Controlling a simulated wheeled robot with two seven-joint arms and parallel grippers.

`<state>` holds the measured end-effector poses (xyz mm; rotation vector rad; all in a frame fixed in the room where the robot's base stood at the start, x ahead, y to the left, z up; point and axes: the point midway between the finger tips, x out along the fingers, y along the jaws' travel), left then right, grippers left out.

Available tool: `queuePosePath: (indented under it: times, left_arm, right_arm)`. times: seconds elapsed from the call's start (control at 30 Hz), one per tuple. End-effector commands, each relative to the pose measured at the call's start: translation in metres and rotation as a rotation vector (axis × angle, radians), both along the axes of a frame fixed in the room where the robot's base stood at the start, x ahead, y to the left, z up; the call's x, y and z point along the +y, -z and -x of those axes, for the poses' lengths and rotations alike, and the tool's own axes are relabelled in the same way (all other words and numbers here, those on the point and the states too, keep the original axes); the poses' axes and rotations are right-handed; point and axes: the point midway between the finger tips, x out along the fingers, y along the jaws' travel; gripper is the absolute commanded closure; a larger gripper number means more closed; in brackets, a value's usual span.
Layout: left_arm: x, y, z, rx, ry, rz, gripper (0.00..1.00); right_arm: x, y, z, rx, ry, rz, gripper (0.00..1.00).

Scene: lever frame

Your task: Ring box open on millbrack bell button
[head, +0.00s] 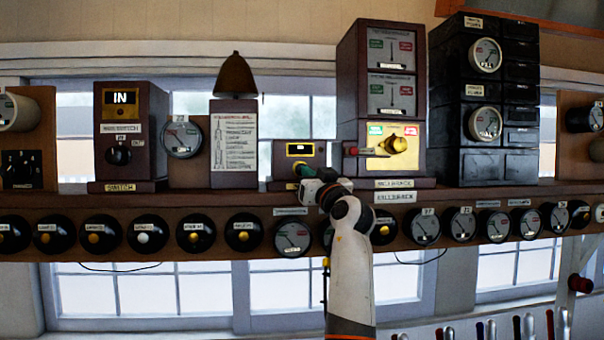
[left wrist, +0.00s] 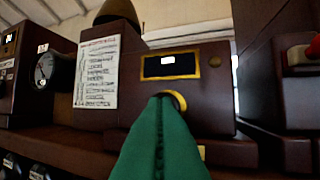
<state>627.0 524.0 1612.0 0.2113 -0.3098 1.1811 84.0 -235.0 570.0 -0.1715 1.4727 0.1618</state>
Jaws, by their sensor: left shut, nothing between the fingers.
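A small dark-wood box (head: 317,157) with a brass-framed window (head: 300,149) stands on the shelf between a lettered card panel and a tall instrument case. In the left wrist view the box (left wrist: 210,93) fills the middle, with its window (left wrist: 171,65) above a round brass button (left wrist: 181,99). My left gripper (head: 304,170) is at the lower front of this box. Its green fingers (left wrist: 165,102) are shut and empty, their tips overlapping the button and hiding most of it. I cannot tell whether they touch it. My right gripper is in neither view.
A tall double-dial case (head: 346,85) with a lit yellow panel (head: 394,146) and red-tipped handle stands close on the right. A brown bell (head: 235,76) tops the card panel (head: 235,142) on the left. Dials and round knobs line the shelf front (head: 265,204) below.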

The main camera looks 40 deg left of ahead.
Motion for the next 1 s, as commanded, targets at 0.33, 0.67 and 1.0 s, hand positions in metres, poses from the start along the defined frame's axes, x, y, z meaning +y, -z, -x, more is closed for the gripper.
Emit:
queuePosePath:
  times: [0.33,0.67,1.0]
  left_arm:
    - [-0.002,0.000,0.002,0.001,0.000,0.001,1.00]
    - [0.005,-0.001,-0.004,0.002,-0.001,0.000,1.00]
    - [0.009,0.001,-0.007,-0.001,-0.001,0.000,1.00]
  right_arm:
    - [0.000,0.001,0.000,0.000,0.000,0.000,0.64]
    - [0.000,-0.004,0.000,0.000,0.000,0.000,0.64]
    - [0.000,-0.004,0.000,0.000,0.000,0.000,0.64]
